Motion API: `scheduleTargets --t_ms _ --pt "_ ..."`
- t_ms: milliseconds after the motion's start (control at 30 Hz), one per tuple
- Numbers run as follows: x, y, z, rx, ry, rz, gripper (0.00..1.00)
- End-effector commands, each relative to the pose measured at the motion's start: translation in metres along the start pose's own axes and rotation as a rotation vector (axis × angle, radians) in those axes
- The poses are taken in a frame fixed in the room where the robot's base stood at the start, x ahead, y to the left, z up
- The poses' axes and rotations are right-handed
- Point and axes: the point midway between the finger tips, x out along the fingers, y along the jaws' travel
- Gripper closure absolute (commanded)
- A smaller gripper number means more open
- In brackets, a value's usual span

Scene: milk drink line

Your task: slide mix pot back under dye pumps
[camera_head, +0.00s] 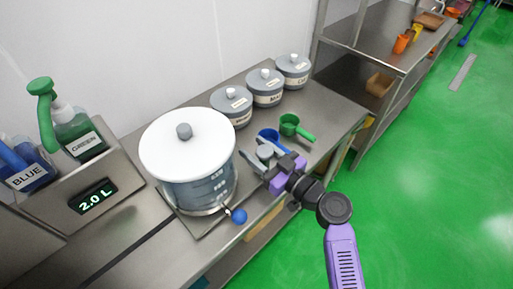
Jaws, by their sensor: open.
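The mix pot (198,183) is a large clear vessel with a white lid and grey knob. A blue ball-ended valve handle (238,215) is at its front right base. It stands on a square metal plate on the steel counter, right of the pump stand. The dye pumps are at the left: a green one (77,133) labelled GREEN and a blue one (27,170) labelled BLUE. My gripper (251,160) is open, just right of the pot. Whether its fingers touch the pot I cannot tell.
A display (93,197) on the pump stand reads 2.0 L. A green scoop (290,124), a blue scoop (268,135) and several grey lidded canisters (267,88) stand behind my gripper. A steel shelf (385,45) is at the back right. Green floor lies open on the right.

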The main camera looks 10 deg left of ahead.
Motion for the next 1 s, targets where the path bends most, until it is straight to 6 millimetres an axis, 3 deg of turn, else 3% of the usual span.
scheduleTargets --t_ms 167,400,1000 --pt "-0.0001 0.0001 0.0001 0.0 0.0 0.0 0.55" --pt "-0.0003 0.0003 0.0001 0.0 0.0 0.001 1.0" --pt "-0.0007 0.0004 0.0001 0.0 0.0 0.001 1.0"
